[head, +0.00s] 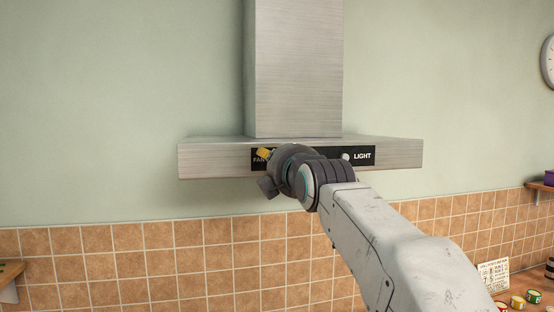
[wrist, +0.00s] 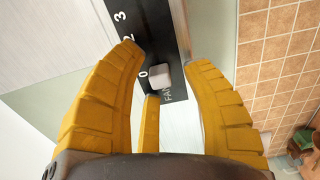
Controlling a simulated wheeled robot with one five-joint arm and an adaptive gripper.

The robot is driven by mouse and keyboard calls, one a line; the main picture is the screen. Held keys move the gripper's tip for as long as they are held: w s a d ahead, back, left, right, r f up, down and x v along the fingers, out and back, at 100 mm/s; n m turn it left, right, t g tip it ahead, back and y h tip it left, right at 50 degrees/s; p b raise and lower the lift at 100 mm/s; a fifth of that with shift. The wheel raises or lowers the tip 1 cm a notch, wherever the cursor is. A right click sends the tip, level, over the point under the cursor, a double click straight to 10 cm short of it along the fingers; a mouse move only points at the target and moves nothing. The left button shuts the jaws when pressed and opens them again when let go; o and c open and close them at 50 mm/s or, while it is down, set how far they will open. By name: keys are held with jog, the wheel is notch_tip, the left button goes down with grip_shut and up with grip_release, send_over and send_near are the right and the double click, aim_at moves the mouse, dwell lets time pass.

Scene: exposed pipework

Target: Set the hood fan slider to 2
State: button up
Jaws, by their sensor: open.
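The range hood (head: 210,160) has a black control panel (head: 363,150) on its front. The fan slider's pale knob (wrist: 160,75) shows in the wrist view beside the printed 0, just above the FAN label. The marks 2 (wrist: 129,38) and 3 (wrist: 119,16) lie further along the panel; my left finger seems to cover the 1. My gripper (wrist: 168,60) is open with yellow fingers on both sides of the knob, apart from it. In the head view a yellow fingertip (head: 263,153) is at the panel's left end, and my wrist hides the fan knob.
A LIGHT label (head: 362,156) with a small pale knob (head: 346,156) is at the panel's right end. Tiled wall (head: 120,255) lies below the hood.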

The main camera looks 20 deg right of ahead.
grip_shut()
dwell(0.5)
